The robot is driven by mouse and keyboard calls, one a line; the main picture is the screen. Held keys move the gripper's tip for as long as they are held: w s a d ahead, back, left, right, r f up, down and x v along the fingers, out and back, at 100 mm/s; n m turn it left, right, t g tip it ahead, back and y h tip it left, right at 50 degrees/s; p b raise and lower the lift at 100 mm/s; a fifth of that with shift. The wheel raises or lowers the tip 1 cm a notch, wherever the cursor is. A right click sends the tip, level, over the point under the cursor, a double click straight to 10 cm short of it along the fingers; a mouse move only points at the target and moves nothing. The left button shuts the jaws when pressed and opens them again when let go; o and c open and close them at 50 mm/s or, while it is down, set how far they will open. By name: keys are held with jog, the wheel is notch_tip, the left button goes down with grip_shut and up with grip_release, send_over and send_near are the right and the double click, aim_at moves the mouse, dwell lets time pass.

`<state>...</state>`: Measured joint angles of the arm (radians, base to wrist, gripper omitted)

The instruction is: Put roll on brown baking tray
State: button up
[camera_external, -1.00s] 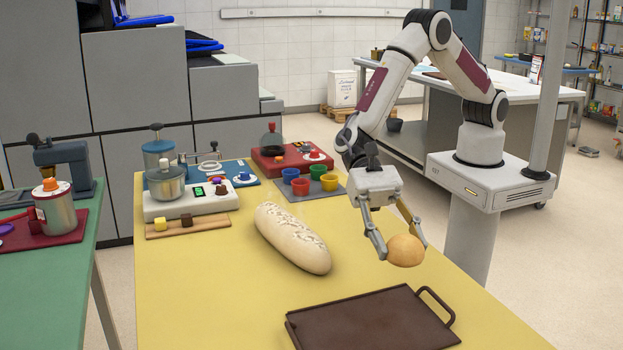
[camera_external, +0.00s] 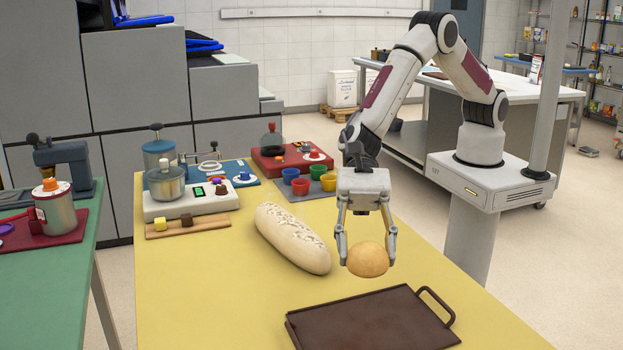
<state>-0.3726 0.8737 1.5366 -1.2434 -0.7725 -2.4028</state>
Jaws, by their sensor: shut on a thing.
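The roll (camera_external: 368,261) is round and golden brown. My gripper (camera_external: 367,250) is shut on it, one finger on each side, and points down. The roll is held in the air, just behind the far edge of the brown baking tray in the picture. The brown baking tray (camera_external: 372,325) lies flat on the yellow table near the bottom of the view. It is empty, with a low rim and a handle at its right end. Its lower edge is cut off by the frame.
A long pale loaf (camera_external: 292,238) lies on the yellow table (camera_external: 200,290), left of my gripper. Behind it are a white scale (camera_external: 190,204), a wooden board (camera_external: 188,227) and several small coloured cups (camera_external: 318,172). The table left of the tray is clear.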

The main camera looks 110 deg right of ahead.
send_over(362, 309)
jog(key=shift+f, duration=3.1)
jog(key=shift+f, duration=1.9)
jog(key=shift+f, duration=0.1)
jog(key=o, duration=1)
jog(key=shift+s+d+r, duration=0.1)
jog(key=shift+d+r, duration=0.15)
jog(key=shift+v, duration=5.65)
